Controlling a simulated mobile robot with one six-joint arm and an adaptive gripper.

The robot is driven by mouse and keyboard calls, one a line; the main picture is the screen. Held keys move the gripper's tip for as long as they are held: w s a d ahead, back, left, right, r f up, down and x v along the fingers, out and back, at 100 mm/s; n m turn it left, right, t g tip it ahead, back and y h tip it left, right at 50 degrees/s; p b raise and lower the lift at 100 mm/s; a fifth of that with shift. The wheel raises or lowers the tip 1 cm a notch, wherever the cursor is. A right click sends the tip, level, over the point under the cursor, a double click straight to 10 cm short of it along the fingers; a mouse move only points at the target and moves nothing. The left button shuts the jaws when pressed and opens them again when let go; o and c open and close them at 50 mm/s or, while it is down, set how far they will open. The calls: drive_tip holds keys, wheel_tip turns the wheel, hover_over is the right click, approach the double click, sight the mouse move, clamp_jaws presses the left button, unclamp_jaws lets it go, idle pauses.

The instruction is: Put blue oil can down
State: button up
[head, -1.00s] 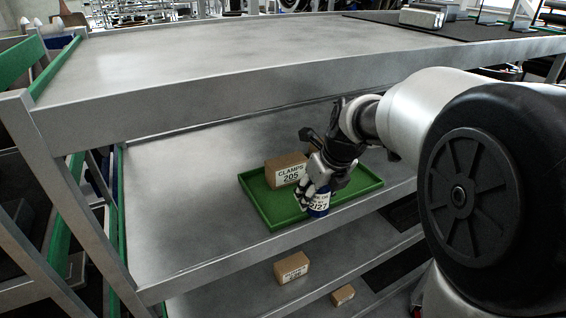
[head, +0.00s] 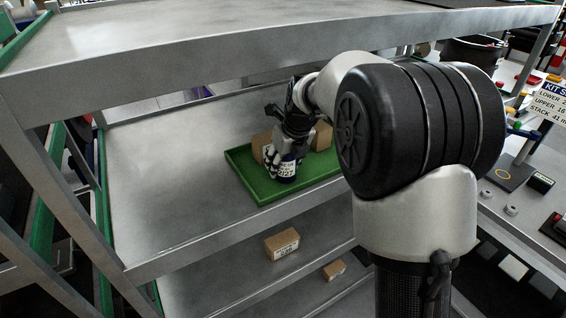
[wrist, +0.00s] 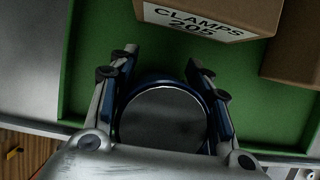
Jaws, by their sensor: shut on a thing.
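The blue oil can (head: 286,170) with a white label is at the front part of the green tray (head: 262,196) on the middle shelf. My gripper (head: 283,160) is shut around the can from above, with a finger on either side. In the wrist view the can's round dark top (wrist: 162,120) sits between the two fingers (wrist: 165,92). The can looks upright and over the tray floor. I cannot tell whether its base touches the tray. The lower part of the can is partly hidden by the fingers.
A cardboard box labelled CLAMPS 205 (wrist: 208,18) stands in the tray just behind the can. A second box (wrist: 292,52) is to its right. The upper shelf (head: 220,58) hangs above. The shelf left of the tray (head: 170,190) is bare. Boxes (head: 282,243) lie on the shelf below.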

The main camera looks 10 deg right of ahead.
drive_tip(key=shift+f, duration=0.15)
drive_tip(key=o, duration=1.2)
